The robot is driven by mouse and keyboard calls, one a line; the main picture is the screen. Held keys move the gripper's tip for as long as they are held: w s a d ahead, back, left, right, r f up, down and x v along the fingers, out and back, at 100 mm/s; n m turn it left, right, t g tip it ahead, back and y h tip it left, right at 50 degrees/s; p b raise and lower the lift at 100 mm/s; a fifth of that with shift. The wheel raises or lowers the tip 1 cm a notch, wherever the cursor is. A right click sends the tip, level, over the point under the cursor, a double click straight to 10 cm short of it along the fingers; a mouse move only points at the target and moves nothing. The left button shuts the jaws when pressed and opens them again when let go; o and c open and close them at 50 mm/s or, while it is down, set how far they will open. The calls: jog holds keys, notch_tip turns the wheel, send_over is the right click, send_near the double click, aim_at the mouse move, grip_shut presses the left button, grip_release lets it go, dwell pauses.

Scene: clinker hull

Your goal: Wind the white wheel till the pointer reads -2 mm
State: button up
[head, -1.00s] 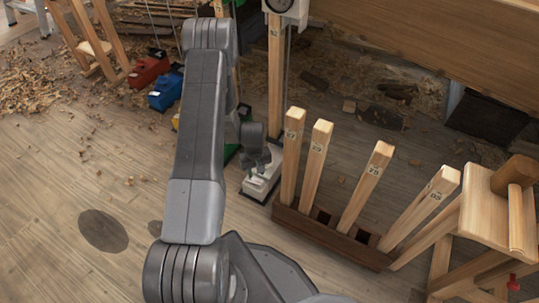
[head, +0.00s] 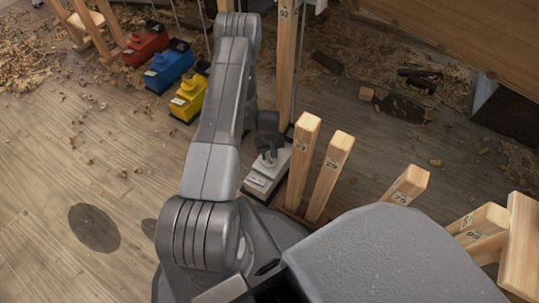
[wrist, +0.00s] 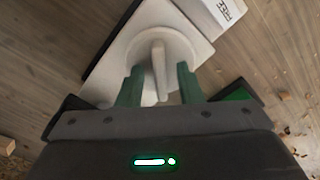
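The white wheel (wrist: 178,47) sits on a white block-shaped body (head: 258,181) on the floor, beside the posts. A raised white bar (wrist: 159,70) crosses the wheel. My gripper (wrist: 159,88) is at the wheel, its two green fingers on either side of the bar. A gap shows between each finger and the bar, so it looks open around the bar. In the head view my gripper (head: 268,153) reaches down onto the wheel and partly hides it. No pointer or scale can be read in the current frames.
Yellow (head: 189,97), blue (head: 168,69) and red (head: 146,46) bodies of like shape stand to the left. Wooden posts, marked 27 (head: 302,150) and 29 (head: 331,170), rise close on the right. A tall post (head: 286,60) stands behind. Shavings litter the floor.

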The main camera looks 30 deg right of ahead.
jog(key=shift+f, duration=0.1)
grip_shut()
jog(key=shift+f+m+b, duration=0.1)
jog(key=shift+m+b, duration=0.45)
jog(key=shift+m, duration=0.15)
jog(key=shift+m+b, duration=0.3)
jog(key=shift+m, duration=0.6)
grip_release()
jog(key=shift+r, duration=0.2)
